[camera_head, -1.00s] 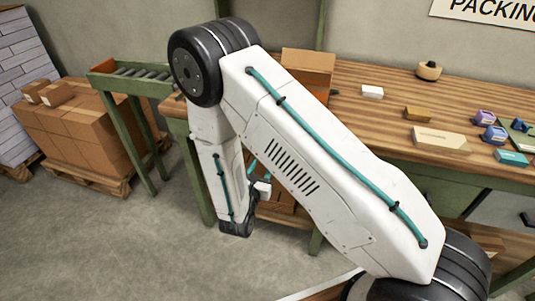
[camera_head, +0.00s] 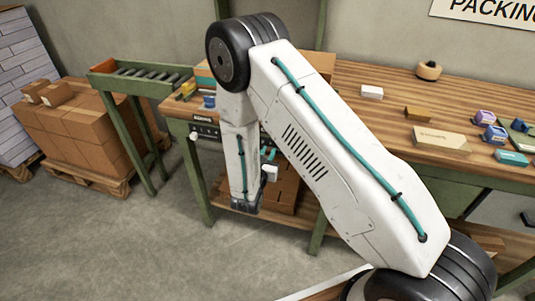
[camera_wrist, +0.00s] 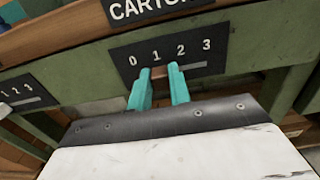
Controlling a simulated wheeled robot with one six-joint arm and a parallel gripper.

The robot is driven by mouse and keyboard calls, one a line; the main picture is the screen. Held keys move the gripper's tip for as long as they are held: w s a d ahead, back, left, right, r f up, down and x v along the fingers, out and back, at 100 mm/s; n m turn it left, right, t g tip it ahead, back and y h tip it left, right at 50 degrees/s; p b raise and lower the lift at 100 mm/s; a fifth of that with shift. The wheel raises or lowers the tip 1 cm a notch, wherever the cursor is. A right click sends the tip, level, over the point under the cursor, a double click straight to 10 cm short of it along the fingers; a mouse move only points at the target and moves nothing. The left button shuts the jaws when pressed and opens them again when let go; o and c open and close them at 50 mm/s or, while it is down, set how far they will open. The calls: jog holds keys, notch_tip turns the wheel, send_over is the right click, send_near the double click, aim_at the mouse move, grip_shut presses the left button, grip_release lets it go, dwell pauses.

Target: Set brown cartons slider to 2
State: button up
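The slider panel (camera_wrist: 205,45) is black, set in a green frame and marked 0, 1, 2, 3, with a grey slot below the numbers. A black sign ending in letters like "CARTON" (camera_wrist: 150,8) sits above it, cut off by the picture's edge. A small brown knob (camera_wrist: 158,72) shows in the slot below the 1. My gripper (camera_wrist: 160,70) has its two teal fingers at the slot, apart, one on each side of the knob. Whether they press on it I cannot tell. My gripper also shows in the head view (camera_head: 267,154), below the bench edge.
A second numbered panel (camera_wrist: 22,98) is at the left in the wrist view. The wooden bench (camera_head: 385,105) holds a beige box (camera_head: 440,139) and several small boxes. A roller conveyor (camera_head: 140,75) and stacked cartons (camera_head: 75,130) stand left. The floor in front is clear.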

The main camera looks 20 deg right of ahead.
jog(key=shift+s+d, duration=0.45)
jog(key=shift+d, duration=0.2)
jog(key=shift+s+d, duration=0.45)
jog(key=shift+d, duration=0.15)
grip_shut()
jog(key=o, duration=0.9)
grip_release()
jog(key=shift+c, duration=0.2)
send_near(279, 148)
jog(key=shift+v, duration=0.75)
jog(key=shift+f, duration=0.1)
